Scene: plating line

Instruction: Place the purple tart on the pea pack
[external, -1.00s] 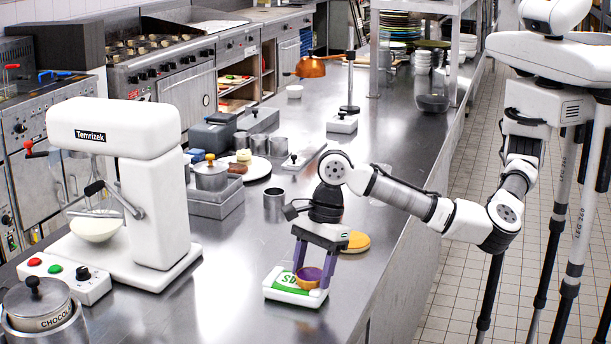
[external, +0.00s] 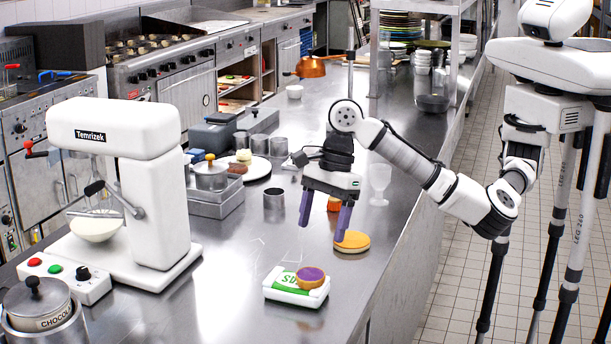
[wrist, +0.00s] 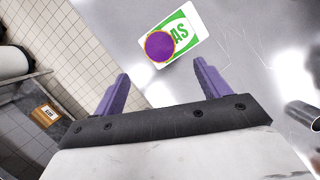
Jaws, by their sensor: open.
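The purple tart (external: 310,277), purple on top with a tan crust, rests on the right part of the pea pack (external: 278,284), a white and green pack lying flat on the steel counter. In the wrist view the round purple tart (wrist: 160,46) lies over the left part of the pack (wrist: 187,31), whose printed letters show beside it. My gripper (external: 323,220) is open and empty, raised above and behind the pack, apart from the tart. Its two purple fingers (wrist: 161,84) are spread in the wrist view with nothing between them.
A round orange-topped item (external: 352,242) lies behind the pack, with a small orange piece (external: 334,204) and a clear glass (external: 379,184) further back. A metal cup (external: 274,205) and a white mixer (external: 150,190) stand left.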

